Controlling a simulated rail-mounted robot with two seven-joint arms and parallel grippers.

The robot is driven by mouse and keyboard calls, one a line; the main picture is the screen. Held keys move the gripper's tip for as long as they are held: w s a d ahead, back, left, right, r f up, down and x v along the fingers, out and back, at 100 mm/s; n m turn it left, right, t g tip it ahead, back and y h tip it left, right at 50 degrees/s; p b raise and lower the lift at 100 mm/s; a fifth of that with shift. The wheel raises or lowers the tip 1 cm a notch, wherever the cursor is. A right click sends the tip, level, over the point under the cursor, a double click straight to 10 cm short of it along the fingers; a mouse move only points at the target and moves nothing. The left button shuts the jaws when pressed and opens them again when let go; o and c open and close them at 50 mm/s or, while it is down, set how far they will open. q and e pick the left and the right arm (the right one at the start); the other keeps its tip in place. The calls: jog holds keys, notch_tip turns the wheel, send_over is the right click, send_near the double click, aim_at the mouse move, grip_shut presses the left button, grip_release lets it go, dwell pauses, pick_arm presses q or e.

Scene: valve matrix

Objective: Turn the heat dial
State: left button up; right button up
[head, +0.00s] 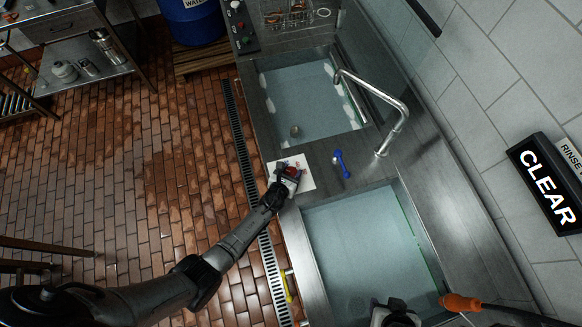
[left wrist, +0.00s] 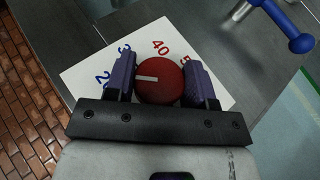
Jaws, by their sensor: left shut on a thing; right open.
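The heat dial (left wrist: 160,92) is a red round knob with a white line, on a white card (left wrist: 88,66) with blue and red numbers. The red 40 is readable above the dial; other numbers are partly covered by the fingers. The white line points left in the left wrist view, toward the left finger. My left gripper (left wrist: 161,78) has its purple finger pads on both sides of the dial. In the head view, my left gripper (head: 287,172) is at the red dial on the card (head: 306,180). My right gripper (head: 396,310) is partly seen at the bottom edge, away from the dial.
A blue lever (head: 341,163) is close to the right of the card. A bent metal faucet (head: 396,115) stands beyond it. Water-filled basins lie behind (head: 305,95) and in front (head: 360,250). An orange-ended handle (head: 460,302) is near the right gripper.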

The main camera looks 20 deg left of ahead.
pick_arm(q)
jog(key=n+y, duration=0.3)
jog(key=shift+d+y, duration=0.1)
jog(key=shift+y, duration=0.2)
jog(key=n+g+y+b, duration=0.1)
jog(key=n+y, duration=0.1)
jog(key=y, duration=0.1)
jog(key=shift+f+n, duration=0.1)
jog(key=shift+n, duration=0.3)
jog(key=shift+n+g+y+b, duration=0.4)
jog(key=shift+n+g+y, duration=0.2)
jog(key=shift+n+y, duration=0.2)
jog(key=o, duration=0.9)
jog(key=shift+r, duration=0.2)
